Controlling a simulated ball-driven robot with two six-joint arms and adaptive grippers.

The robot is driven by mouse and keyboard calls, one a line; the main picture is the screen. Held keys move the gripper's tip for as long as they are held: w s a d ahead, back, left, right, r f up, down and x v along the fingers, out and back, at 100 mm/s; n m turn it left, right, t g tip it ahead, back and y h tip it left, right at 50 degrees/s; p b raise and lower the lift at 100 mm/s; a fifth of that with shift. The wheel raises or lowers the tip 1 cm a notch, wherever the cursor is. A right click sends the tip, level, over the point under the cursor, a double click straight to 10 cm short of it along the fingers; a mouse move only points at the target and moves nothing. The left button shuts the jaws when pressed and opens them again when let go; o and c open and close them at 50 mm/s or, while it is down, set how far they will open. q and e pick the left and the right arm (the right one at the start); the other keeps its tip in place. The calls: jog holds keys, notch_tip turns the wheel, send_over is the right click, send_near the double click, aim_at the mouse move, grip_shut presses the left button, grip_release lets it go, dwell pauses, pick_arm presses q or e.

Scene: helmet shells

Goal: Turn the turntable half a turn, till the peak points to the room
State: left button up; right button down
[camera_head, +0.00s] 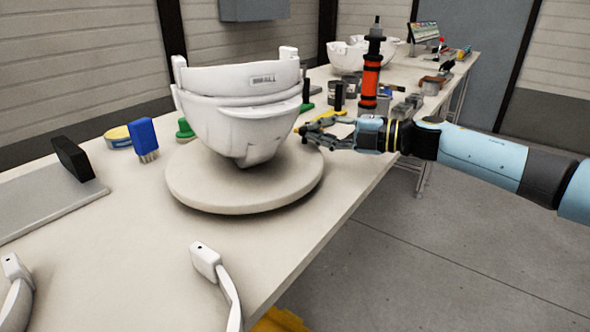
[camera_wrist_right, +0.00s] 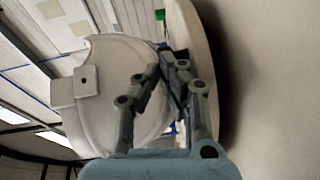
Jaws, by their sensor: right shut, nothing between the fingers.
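The round off-white turntable (camera_head: 190,190) lies on the long table and carries the white helmet shell (camera_head: 215,118). The shell's raised lip, seemingly the peak (camera_head: 262,113), faces the head camera and slightly right. My right gripper (camera_head: 303,133) comes from the right and is shut and empty, with its fingertips at the turntable's right side, close to the shell. Whether they touch the rim I cannot tell. In the right wrist view the closed fingers (camera_wrist_right: 167,68) lie in front of the shell (camera_wrist_right: 108,80), beside the pale turntable surface. My left gripper is out of view.
A blue brush (camera_head: 143,138), a yellow-rimmed tin (camera_head: 117,137) and a grey board with a black block (camera_head: 73,158) stand to the left. Behind are an orange-black tool (camera_head: 370,80), cans and another white shell (camera_head: 350,54). A white curved piece (camera_head: 207,258) is in front.

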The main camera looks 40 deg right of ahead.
jog(key=shift+w+d, duration=0.25)
jog(key=shift+w, duration=0.55)
jog(key=shift+w+d+b, duration=0.1)
jog(key=shift+w+b, duration=0.2)
jog(key=shift+b, duration=0.05)
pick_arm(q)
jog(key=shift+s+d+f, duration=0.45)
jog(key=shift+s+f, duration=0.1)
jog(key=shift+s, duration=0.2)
pick_arm(e)
jog(key=shift+w, duration=0.2)
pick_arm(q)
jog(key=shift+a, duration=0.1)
pick_arm(e)
jog(key=shift+w, duration=0.1)
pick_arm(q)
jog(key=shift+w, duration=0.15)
pick_arm(e)
jog(key=shift+d, duration=0.1)
